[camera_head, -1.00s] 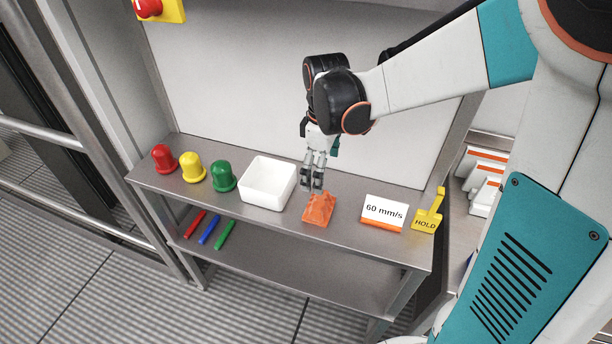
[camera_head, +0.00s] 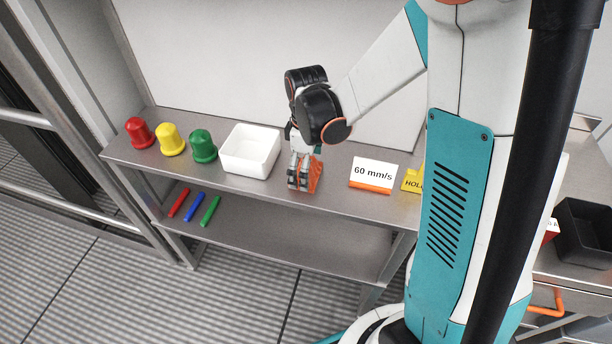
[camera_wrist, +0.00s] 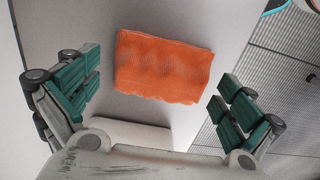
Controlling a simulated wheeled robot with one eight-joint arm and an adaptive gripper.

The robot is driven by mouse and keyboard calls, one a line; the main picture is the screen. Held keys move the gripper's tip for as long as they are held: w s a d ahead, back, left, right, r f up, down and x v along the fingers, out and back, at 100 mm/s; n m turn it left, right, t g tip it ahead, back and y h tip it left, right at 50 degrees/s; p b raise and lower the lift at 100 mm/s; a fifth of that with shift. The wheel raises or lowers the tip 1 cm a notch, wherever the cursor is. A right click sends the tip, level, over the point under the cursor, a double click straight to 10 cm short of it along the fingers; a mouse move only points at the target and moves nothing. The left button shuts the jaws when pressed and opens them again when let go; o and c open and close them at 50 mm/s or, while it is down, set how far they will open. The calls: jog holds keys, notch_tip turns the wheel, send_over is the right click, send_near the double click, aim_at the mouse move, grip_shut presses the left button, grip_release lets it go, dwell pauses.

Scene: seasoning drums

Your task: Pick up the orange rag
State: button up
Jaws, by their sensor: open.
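In the wrist view the rag (camera_wrist: 165,67) lies flat, whole and untouched, ahead of and between the two green-padded fingers. My gripper (camera_wrist: 158,98) is open and empty there, with its fingers spread wide to either side of the rag. The exact height above the shelf is hard to tell.
A white bin (camera_head: 250,151) stands left of my gripper. Further left are green (camera_head: 203,146), yellow (camera_head: 171,139) and red (camera_head: 140,132) domed caps. A "60 mm/s" card (camera_head: 373,174) and a yellow HOLD sign (camera_head: 412,180) stand to the right. Coloured sticks (camera_head: 194,207) lie on the lower shelf.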

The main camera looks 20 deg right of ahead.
jog(key=shift+f, duration=0.25)
jog(key=shift+s, duration=0.1)
jog(key=c, duration=1.2)
jog(key=shift+r, duration=0.15)
jog(key=shift+r, duration=0.25)
jog(key=shift+c, duration=0.7)
notch_tip(320, 180, up, 19)
jog(key=p, duration=0.6)
jog(key=shift+r, duration=0.2)
